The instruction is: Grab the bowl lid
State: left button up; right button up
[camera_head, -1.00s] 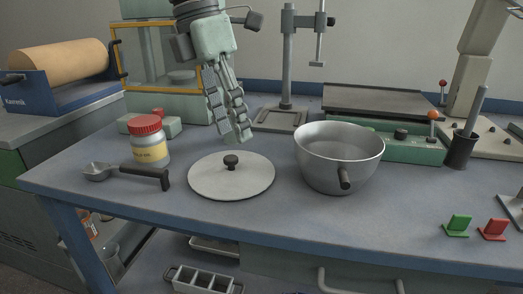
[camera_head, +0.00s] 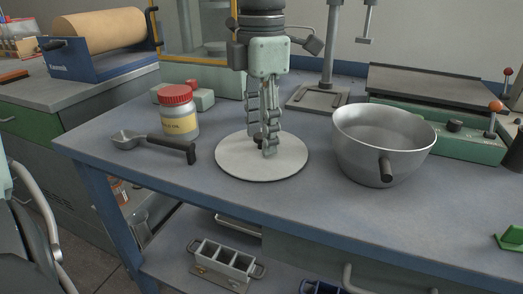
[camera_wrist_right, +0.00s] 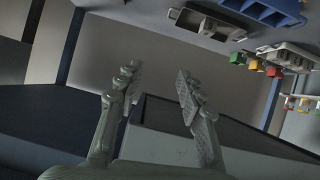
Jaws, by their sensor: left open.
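The bowl is open on top, with a dark handle facing front. My right gripper (camera_wrist_right: 157,88) shows in the right wrist view with its fingers wide apart and nothing between them.
A red-capped jar (camera_head: 179,113) and a metal scoop (camera_head: 155,142) with a black handle stand left of the lid. A stand base (camera_head: 318,97) is behind. A green device (camera_head: 456,137) is behind the bowl. A metal rack (camera_head: 226,262) sits on the shelf below.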

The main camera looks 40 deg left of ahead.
pick_arm(q)
grip_shut()
jog(key=shift+r, duration=0.1)
dwell(0.3)
